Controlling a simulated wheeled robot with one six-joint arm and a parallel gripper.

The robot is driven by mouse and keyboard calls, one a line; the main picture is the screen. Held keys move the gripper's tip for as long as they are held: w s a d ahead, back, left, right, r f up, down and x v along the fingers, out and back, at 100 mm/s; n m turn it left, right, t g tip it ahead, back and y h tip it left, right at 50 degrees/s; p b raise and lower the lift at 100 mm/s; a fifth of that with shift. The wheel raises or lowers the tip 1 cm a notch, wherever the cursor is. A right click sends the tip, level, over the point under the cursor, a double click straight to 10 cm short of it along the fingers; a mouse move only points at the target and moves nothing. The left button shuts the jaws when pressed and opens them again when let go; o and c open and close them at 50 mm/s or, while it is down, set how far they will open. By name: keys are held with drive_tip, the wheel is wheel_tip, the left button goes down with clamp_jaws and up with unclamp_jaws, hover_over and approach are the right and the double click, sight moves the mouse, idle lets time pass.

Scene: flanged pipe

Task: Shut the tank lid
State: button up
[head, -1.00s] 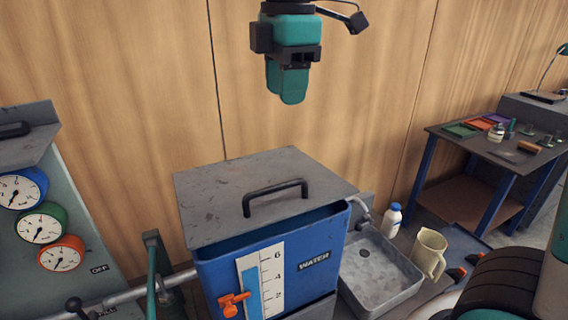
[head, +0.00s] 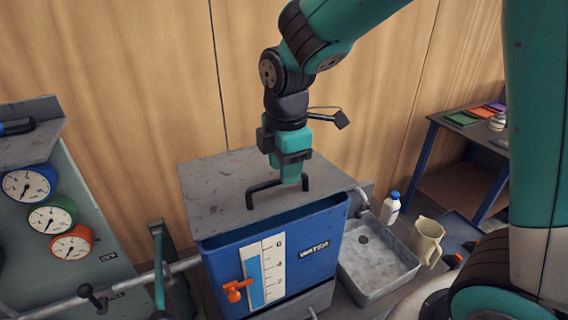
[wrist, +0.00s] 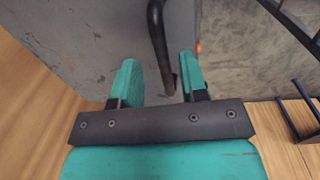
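The grey tank lid (head: 218,190) lies over the blue water tank (head: 318,270), set toward the back, with a strip of the tank's blue inside showing along the front. Its black bar handle (head: 252,196) stands up near the lid's front. My gripper (head: 291,180) points down at the handle and hides part of it. In the wrist view my gripper (wrist: 160,74) is open, with its two teal fingers apart and the handle (wrist: 157,40) running between them. I cannot tell whether either finger touches the handle.
A grey sink (head: 378,262) stands right of the tank, with a white bottle (head: 391,208) and a beige jug (head: 427,240) beside it. An orange valve (head: 235,290) juts from the tank front. A gauge panel (head: 95,240) stands left; a wooden wall (head: 120,60) is behind.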

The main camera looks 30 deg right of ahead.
drive_tip(key=shift+f, duration=0.35)
clamp_jaws()
drive_tip(key=c, duration=0.7)
unclamp_jaws()
drive_tip(key=o, duration=0.7)
wheel_tip(320, 180, up, 17)
drive_tip(key=b, duration=0.2)
drive_tip(key=shift+s+r+b, duration=0.2)
drive_tip(key=shift+s+b, duration=0.15)
drive_tip(key=shift+s, duration=0.1)
